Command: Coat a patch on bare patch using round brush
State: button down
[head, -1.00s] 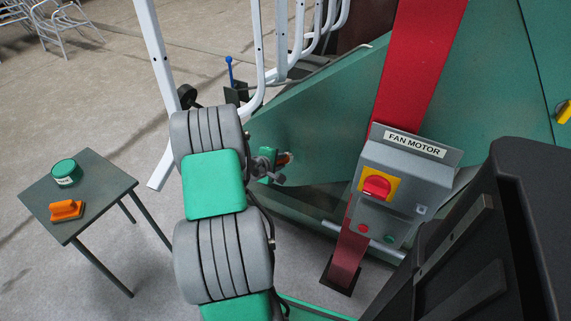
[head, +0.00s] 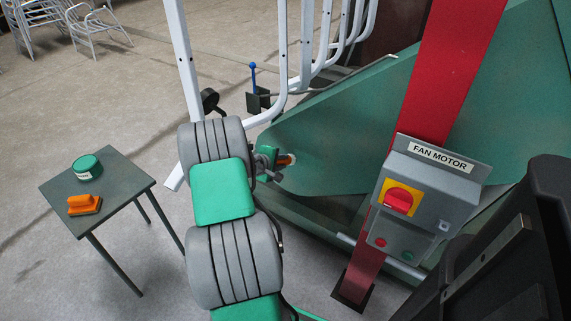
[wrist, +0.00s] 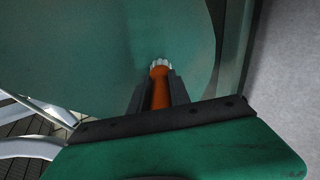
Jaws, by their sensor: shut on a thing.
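My gripper (wrist: 160,80) is shut on the round brush (wrist: 160,92). The brush has an orange handle and pale bristles that point away from the gripper, towards the big green sheet-metal panel (wrist: 90,40). I cannot tell whether the bristles touch the panel. I cannot make out a bare patch in either view; my gripper and arm cover part of the panel.
A red post (head: 440,85) carries a grey fan motor box (head: 425,195) at the right.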

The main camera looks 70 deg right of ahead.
notch_tip(320, 180, up, 2)
jog(key=shift+r+p, duration=0.1)
jog(key=shift+p, duration=0.55)
jog(key=s+a+p, duration=0.2)
jog(key=s+p, duration=0.3)
jog(key=s, duration=0.8)
jog(key=shift+s, duration=0.35)
jog(key=shift+w+a+p, duration=0.15)
jog(key=shift+a+p, duration=0.05)
jog(key=shift+a, duration=0.8)
jog(key=shift+w+a+p, duration=0.15)
jog(key=shift+w+a, duration=0.05)
jog(key=shift+a, duration=0.75)
jog(key=shift+w+a+p, duration=0.15)
jog(key=shift+a+p, duration=0.05)
jog(key=shift+a, duration=0.8)
jog(key=shift+w+a, duration=0.2)
jog(key=shift+a, duration=1.3)
